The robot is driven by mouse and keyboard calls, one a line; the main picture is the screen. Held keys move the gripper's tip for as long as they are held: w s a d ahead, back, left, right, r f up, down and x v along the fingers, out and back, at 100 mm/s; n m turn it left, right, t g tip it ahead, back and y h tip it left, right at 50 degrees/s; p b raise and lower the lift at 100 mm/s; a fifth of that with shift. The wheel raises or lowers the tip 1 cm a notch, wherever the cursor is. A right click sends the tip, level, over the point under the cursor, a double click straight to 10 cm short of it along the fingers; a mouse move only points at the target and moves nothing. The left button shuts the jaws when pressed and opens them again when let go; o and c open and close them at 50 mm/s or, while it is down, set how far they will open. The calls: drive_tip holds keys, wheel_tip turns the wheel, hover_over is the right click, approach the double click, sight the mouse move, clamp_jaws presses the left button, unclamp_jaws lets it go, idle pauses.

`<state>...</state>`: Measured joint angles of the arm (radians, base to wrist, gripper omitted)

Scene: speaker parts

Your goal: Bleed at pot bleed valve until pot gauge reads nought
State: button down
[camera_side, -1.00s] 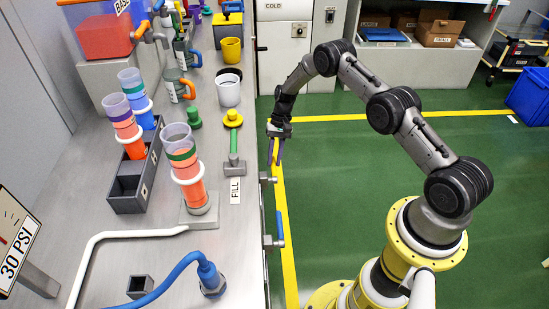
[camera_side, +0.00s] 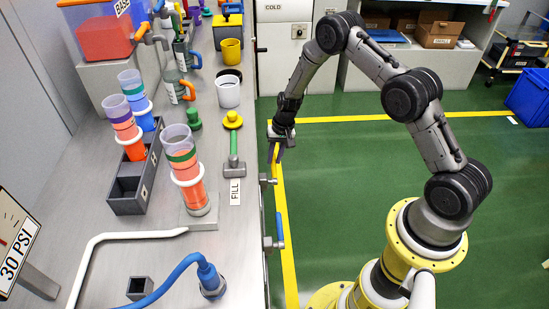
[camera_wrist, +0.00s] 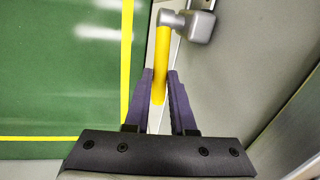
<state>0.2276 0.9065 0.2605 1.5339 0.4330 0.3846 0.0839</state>
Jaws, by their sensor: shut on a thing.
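A yellow valve handle (camera_wrist: 161,62) runs from a grey valve body (camera_wrist: 190,23) on the front of the bench. My gripper (camera_wrist: 160,78) is shut on this handle, with one purple finger on each side of it. In the side view my gripper (camera_side: 275,152) points down beside the bench's front edge and partly hides the handle. No label shows on the yellow-handled valve.
A blue valve handle (camera_side: 280,225) hangs on the bench front nearer the camera. The green floor (camera_side: 340,220) beside the bench is clear.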

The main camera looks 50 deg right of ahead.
sight(276, 175)
drive_tip(key=r+t+h, duration=0.1)
drive_tip(key=s+a+r+t+h, duration=0.1)
drive_tip(key=shift+s+a+t, duration=0.3)
drive_tip(key=shift+s+a+r+n+t+h, duration=0.25)
drive_tip(key=shift+s+a+t+h, duration=0.2)
drive_tip(key=shift+t+h, duration=0.35)
drive_tip(key=shift+s+a+r+n+t+h, duration=0.2)
drive_tip(key=shift+s+a+t+h, duration=0.25)
drive_tip(key=shift+t+h, duration=0.3)
drive_tip(key=c, duration=0.8)
unclamp_jaws()
drive_tip(key=shift+o, duration=0.2)
drive_tip(key=v, duration=1.4)
drive_tip(key=shift+a+f, duration=0.15)
